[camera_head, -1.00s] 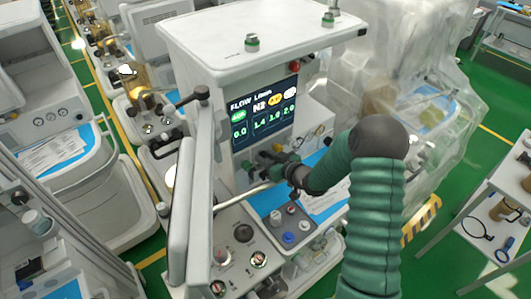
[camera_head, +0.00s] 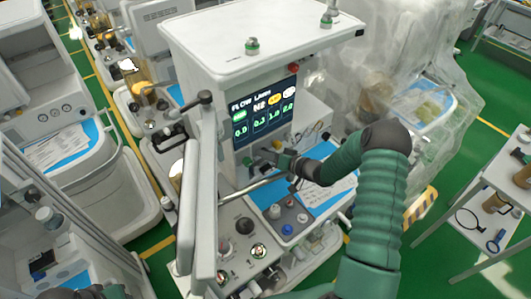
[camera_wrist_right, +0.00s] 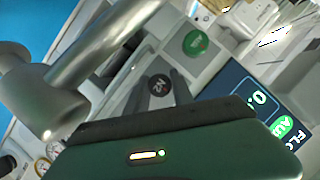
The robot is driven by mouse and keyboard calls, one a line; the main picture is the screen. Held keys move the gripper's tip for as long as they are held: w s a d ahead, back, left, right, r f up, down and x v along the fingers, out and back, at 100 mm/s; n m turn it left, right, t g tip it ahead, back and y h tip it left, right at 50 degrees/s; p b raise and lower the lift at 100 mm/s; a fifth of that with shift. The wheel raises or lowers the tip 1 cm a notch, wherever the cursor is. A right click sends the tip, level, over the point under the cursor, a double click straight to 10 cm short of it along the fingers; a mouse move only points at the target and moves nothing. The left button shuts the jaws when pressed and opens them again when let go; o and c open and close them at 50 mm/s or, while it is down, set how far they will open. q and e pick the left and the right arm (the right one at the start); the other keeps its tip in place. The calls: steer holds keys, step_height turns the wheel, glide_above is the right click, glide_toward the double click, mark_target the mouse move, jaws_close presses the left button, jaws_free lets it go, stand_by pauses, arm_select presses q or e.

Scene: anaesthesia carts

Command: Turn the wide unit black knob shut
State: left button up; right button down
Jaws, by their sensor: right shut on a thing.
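The wide unit (camera_head: 230,58) is a white machine with a lit flow screen (camera_head: 264,106). In the right wrist view its black knob (camera_wrist_right: 158,87), marked N2, sits between the two fingers of my right gripper (camera_wrist_right: 160,90), which is shut on it. In the head view this gripper (camera_head: 262,160) is at the knob row under the screen, and it hides the black knob there. The screen reads about 0.3 under N2. A green knob (camera_wrist_right: 197,43) is beside the black one in the wrist view. My left gripper does not show clearly.
A metal tube (camera_wrist_right: 100,50) crosses close to the gripper in the wrist view. A tall white panel (camera_head: 188,205) stands to the left. A white cart (camera_head: 490,195) is at right, with green floor between.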

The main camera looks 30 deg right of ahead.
steer(key=shift+s+f, duration=0.1)
steer(key=shift+f, duration=0.15)
steer(key=c, duration=1.3)
jaws_free()
steer(key=shift+c, duration=0.2)
steer(key=shift+o, duration=1.3)
steer(key=shift+d+r, duration=0.1)
steer(key=shift+d, duration=0.1)
steer(key=b+v, duration=0.2)
steer(key=v, duration=1.4)
steer(key=shift+s, duration=0.3)
steer(key=shift+d, duration=0.1)
